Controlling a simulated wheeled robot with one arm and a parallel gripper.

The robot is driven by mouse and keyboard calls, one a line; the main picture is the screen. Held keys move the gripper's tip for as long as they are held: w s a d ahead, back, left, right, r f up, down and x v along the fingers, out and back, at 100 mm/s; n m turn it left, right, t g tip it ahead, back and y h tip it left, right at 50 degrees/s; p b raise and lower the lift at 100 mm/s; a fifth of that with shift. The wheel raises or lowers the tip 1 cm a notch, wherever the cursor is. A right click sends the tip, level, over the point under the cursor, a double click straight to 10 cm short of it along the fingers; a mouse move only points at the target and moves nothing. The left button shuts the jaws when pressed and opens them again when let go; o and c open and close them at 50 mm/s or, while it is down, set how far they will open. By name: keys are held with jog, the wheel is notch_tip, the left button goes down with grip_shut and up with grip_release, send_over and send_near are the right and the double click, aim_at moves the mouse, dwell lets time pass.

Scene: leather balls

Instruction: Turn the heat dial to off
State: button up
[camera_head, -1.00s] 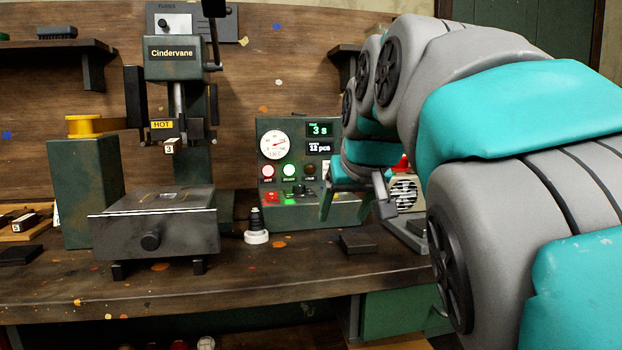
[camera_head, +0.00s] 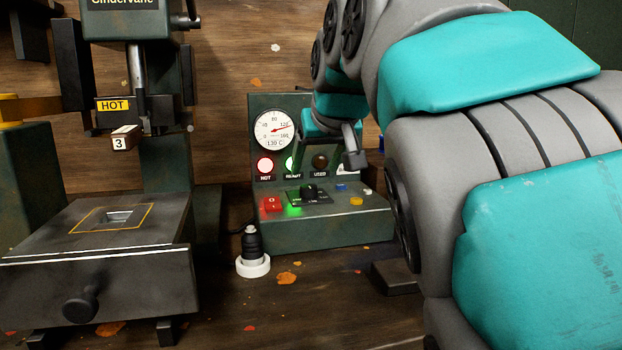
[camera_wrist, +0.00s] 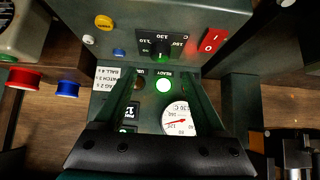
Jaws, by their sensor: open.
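The heat dial is a black knob (camera_head: 309,192) on the sloped front of the dark green control box (camera_head: 340,225), beside a red switch (camera_head: 271,203). In the wrist view the dial (camera_wrist: 160,46) lies upside down, ahead of the fingertips, with numbers around it. A green light glows at its edge. My gripper (camera_head: 325,158) is open and empty, in front of the lamp panel and above the dial. In the wrist view its two dark green fingers (camera_wrist: 160,80) are spread, with the dial between their lines but beyond them. A gauge (camera_head: 274,129) reads about 130 C.
The press with a HOT label (camera_head: 113,105) and its metal table (camera_head: 95,245) stand at left. A black-handled tool on a white base (camera_head: 253,255) stands close before the box. A dark block (camera_head: 394,277) lies at right. Red and blue spools (camera_wrist: 67,89) show in the wrist view.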

aim_at(308, 186)
jog(key=x, duration=0.7)
jog(key=shift+w+f+p, duration=0.1)
jog(key=shift+f+p, duration=0.05)
jog(key=shift+p, duration=0.2)
jog(key=shift+c, duration=0.3)
grip_shut()
